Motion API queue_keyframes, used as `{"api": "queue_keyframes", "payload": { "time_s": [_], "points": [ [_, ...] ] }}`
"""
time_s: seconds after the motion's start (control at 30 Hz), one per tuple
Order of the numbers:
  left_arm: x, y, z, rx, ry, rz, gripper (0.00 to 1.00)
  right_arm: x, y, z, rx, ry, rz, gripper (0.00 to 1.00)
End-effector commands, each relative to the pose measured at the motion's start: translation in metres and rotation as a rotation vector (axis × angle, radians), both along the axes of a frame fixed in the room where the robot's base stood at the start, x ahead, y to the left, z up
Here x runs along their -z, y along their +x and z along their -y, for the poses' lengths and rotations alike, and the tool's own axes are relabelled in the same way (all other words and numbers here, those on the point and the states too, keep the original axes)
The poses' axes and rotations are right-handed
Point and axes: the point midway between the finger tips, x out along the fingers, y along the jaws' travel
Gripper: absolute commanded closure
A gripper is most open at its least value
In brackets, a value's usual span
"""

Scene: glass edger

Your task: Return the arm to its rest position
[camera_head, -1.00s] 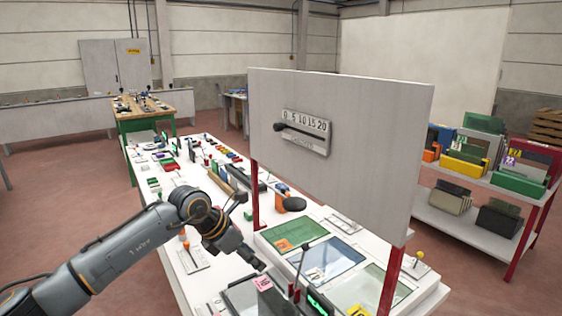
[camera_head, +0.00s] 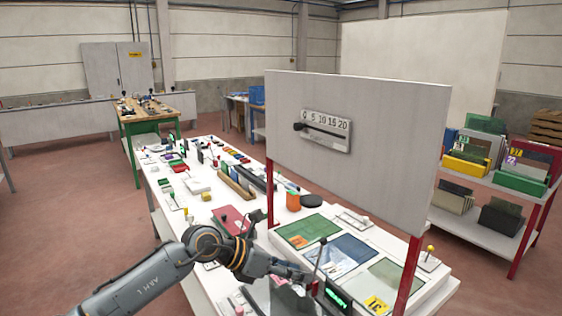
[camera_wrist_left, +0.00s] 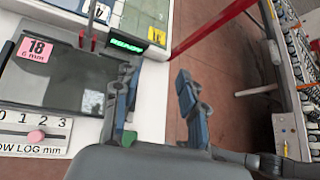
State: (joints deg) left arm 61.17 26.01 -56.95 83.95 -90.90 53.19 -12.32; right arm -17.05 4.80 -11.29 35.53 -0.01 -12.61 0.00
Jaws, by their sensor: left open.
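My left arm comes in from the lower left in the head view, bent at the elbow and low over the white bench (camera_head: 235,295). My left gripper (camera_head: 302,280) is at the bench's near part, by a black lever and a green-lit display. In the left wrist view the gripper (camera_wrist_left: 158,92) is open, with nothing between its blue-padded fingers. One finger is over the bench edge and the other over the floor. The green display (camera_wrist_left: 127,44) and a dark plate with a pink "18 6 mm" tag (camera_wrist_left: 36,50) are beyond and left of it. My right gripper is not seen.
A grey upright panel (camera_head: 350,185) with a 0–20 slider scale stands on red posts over the bench. Glass panes (camera_head: 307,230) lie below it. A "LOW LOG mm" slider (camera_wrist_left: 35,134) is close by. A shelf of panes (camera_head: 480,237) stands right.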

Motion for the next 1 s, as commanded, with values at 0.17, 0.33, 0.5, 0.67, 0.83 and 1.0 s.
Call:
{"api": "queue_keyframes", "payload": {
  "time_s": [0.17, 0.33, 0.5, 0.67, 0.83, 1.0],
  "points": [
    [-0.026, -0.032, 0.044, -0.032, -0.354, -0.093, 0.58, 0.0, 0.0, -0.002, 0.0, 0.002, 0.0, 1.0],
    [-0.075, -0.05, 0.05, -0.19, -0.857, -0.28, 0.58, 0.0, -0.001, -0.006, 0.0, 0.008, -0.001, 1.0],
    [-0.091, -0.04, -0.013, -0.526, -1.371, -0.554, 0.58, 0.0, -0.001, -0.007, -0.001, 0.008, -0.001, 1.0],
    [-0.035, -0.037, -0.103, -0.972, -1.734, -0.839, 0.58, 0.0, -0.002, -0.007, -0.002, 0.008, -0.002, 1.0],
    [0.063, -0.079, -0.178, -1.497, -1.934, -1.117, 0.58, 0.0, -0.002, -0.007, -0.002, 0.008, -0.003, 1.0],
    [0.149, -0.158, -0.217, -2.004, -1.955, -1.341, 0.58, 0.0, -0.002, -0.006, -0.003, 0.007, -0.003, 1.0]
  ]
}}
